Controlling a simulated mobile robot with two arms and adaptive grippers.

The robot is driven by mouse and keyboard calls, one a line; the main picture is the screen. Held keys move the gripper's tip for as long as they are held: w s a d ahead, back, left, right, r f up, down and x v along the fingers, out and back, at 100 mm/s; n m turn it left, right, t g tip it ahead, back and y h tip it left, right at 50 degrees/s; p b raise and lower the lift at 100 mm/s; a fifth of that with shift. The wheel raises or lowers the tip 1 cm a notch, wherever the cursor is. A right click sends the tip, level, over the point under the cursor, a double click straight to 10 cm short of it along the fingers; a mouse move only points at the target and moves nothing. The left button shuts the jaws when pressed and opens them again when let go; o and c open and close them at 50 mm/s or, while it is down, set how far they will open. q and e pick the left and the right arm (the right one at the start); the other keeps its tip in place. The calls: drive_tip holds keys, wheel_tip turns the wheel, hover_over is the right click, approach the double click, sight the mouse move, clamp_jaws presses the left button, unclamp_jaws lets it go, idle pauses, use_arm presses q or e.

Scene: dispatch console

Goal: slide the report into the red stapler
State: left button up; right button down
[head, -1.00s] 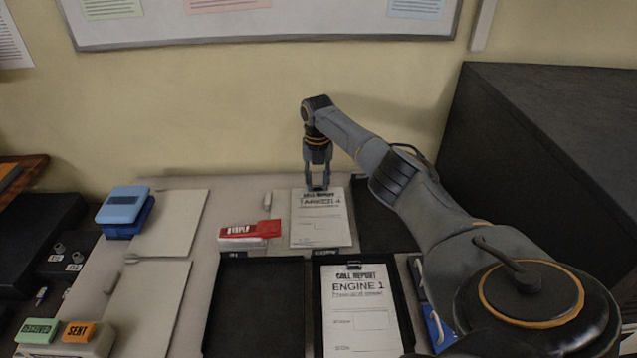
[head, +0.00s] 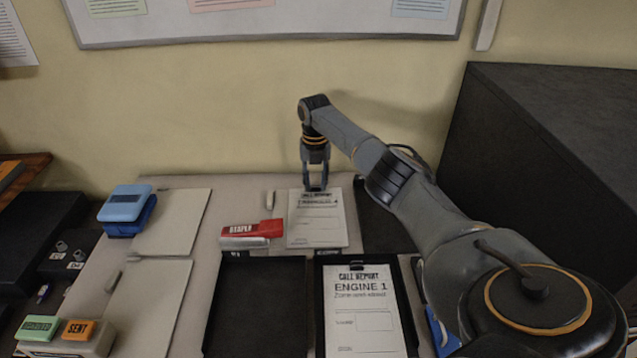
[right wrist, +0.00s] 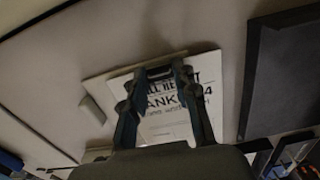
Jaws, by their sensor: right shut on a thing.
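The call report (head: 319,225) is a white sheet with a dark printed heading, lying flat or nearly flat on the desk. My right gripper (head: 315,187) points down at its far edge and is shut on it. The right wrist view shows the sheet (right wrist: 171,127) between and beyond the fingers, its heading partly covered by them. The red stapler (head: 262,229) has a white-lettered label and a grey base. It lies just left of the report, very close to the sheet's left edge; I cannot tell whether they touch. My left gripper is not in view.
A black tray with an Engine 1 report (head: 361,320) and an empty black tray (head: 258,310) lie in front. A small pale object (head: 270,199) lies behind the stapler. Blue boxes (head: 127,205) and pale folders (head: 172,222) are left. A dark cabinet (head: 560,150) stands right.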

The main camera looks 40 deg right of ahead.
sight(299, 190)
drive_tip(key=shift+w+a+b, duration=0.35)
drive_tip(key=shift+w+a, duration=0.1)
drive_tip(key=shift+a, duration=0.1)
drive_tip(key=shift+w+a, duration=0.25)
drive_tip(key=shift+a, duration=0.05)
drive_tip(key=shift+w+a+b, duration=0.2)
drive_tip(key=shift+b, duration=0.35)
drive_tip(key=shift+w+a, duration=0.25)
drive_tip(key=shift+a, duration=0.05)
drive_tip(key=shift+w+a+f+b, duration=0.1)
drive_tip(key=shift+w+a+b, duration=0.25)
drive_tip(key=shift+b, duration=0.3)
idle(0.7)
drive_tip(key=shift+s, duration=0.1)
drive_tip(key=c, duration=0.9)
unclamp_jaws()
drive_tip(key=shift+c, duration=0.2)
drive_tip(key=shift+o, duration=0.5)
